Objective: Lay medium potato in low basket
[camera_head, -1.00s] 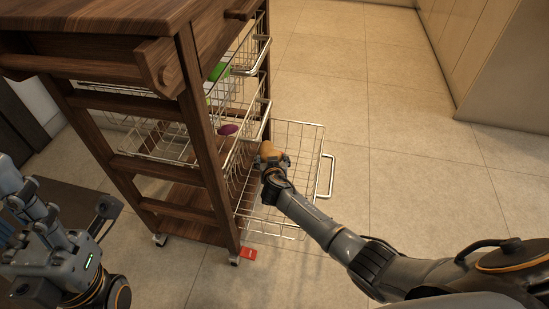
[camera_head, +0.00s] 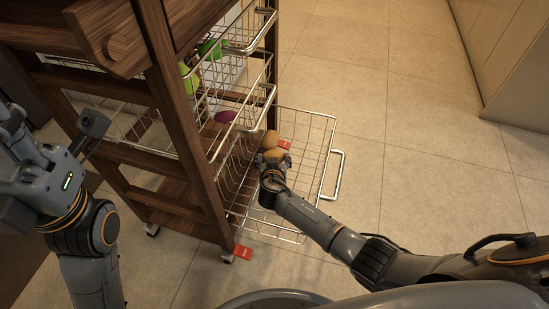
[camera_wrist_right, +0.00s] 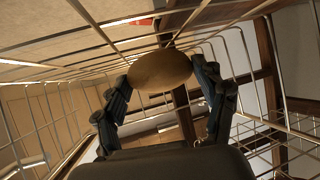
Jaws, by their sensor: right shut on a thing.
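The low basket (camera_head: 333,140) is a wire basket pulled out from the bottom of a wooden trolley. My right gripper (camera_head: 272,163) reaches over the basket, its fingers shut on a brown potato (camera_head: 274,155). In the right wrist view the potato (camera_wrist_right: 160,70) sits between the two fingertips (camera_wrist_right: 162,84), with basket wires around it. A second brown lump (camera_head: 270,139) shows just behind the held potato in the head view. I cannot tell whether the held potato touches the basket floor. My left gripper (camera_head: 14,130) is at the left edge, partly cut off, its jaws unclear.
Higher wire baskets hold a purple item (camera_head: 226,116) and green items (camera_head: 211,47). The wooden trolley (camera_head: 190,130) stands left of the low basket. A red tag (camera_head: 243,252) is by its near leg. Open tiled floor (camera_head: 420,150) lies to the right.

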